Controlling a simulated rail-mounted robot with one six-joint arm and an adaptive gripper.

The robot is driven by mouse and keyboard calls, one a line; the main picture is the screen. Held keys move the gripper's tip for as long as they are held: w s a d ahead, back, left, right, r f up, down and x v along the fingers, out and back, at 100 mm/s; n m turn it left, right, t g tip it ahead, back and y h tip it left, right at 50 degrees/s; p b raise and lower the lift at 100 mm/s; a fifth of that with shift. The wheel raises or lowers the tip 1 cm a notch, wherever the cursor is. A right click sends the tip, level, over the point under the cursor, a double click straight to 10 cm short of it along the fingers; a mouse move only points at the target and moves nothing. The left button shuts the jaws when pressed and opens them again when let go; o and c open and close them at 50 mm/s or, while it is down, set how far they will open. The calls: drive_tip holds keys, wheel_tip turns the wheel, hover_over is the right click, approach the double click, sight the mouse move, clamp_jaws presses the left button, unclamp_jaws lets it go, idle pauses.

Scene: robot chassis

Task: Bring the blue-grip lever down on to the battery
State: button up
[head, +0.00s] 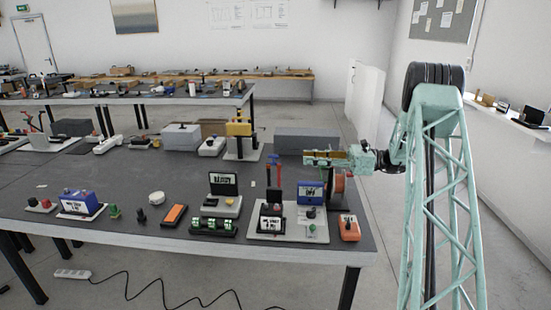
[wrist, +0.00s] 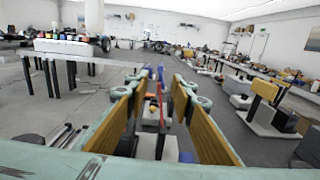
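The blue-grip lever (head: 274,160) stands upright on a pale-based device near the table's right part, its blue grip on top. In the wrist view the blue grip (wrist: 160,73) and a red shaft below it show in the gap between my fingers. My gripper (head: 306,157) is level, points left, and is just right of the grip at about its height. In the wrist view my gripper (wrist: 158,78) is open, its two yellow-lined fingers apart, and holds nothing. I cannot tell if the grip is between the tips or beyond them. I cannot clearly make out the battery.
A yellow-topped press (head: 239,130) and a grey box (head: 306,141) stand behind. The air left of the lever looks clear.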

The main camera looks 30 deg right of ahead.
sight(276, 156)
drive_tip(key=shift+f, duration=0.1)
idle(0.4)
drive_tip(key=shift+b+x, duration=1.25)
drive_tip(key=shift+x, duration=5.6)
clamp_jaws()
